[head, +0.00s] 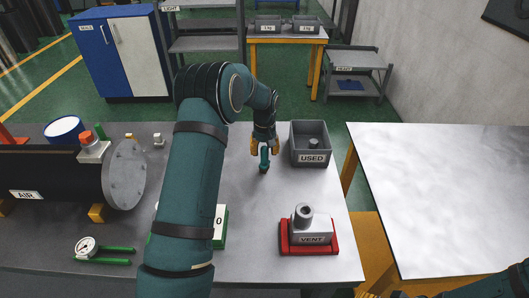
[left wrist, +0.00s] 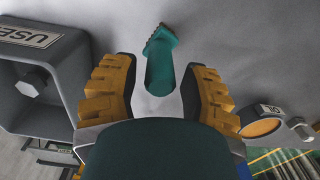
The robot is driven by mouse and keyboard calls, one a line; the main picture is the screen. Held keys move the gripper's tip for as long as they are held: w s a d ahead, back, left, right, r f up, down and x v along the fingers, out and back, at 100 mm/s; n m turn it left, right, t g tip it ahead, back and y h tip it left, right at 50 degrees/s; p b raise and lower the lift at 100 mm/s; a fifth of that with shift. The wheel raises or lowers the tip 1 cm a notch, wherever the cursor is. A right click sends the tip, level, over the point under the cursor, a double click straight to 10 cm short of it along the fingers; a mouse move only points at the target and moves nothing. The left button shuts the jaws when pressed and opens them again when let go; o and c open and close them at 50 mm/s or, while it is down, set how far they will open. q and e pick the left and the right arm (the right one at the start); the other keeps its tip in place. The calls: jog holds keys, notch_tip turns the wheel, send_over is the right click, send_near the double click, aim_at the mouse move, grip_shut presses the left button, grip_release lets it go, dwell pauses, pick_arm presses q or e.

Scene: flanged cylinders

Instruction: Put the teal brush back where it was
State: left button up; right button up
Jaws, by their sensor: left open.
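The teal brush (head: 264,165) is on the grey worktop, left of the grey USED bin. In the left wrist view the brush (left wrist: 160,72) has its handle end between my fingers and its ridged head pointing away. My left gripper (head: 264,147) is over the brush, with its yellow fingers pointing down. The fingers (left wrist: 160,88) are open, with a gap on each side of the handle. Whether the brush touches the worktop cannot be told. My right gripper is not in view; only part of my right arm shows at the bottom right.
The USED bin (head: 311,157) is close on the right, with a hex part in it. A VENT block (head: 311,238) sits on a red base at the front right. A black AIR cylinder (head: 60,176) with a grey flange (head: 125,174) and a gauge (head: 87,247) are left.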

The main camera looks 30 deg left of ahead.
pick_arm(q)
notch_tip(320, 180, up, 11)
jog(key=shift+f+p, duration=0.1)
jog(key=shift+p, duration=0.25)
jog(key=shift+s, duration=0.1)
dwell(0.4)
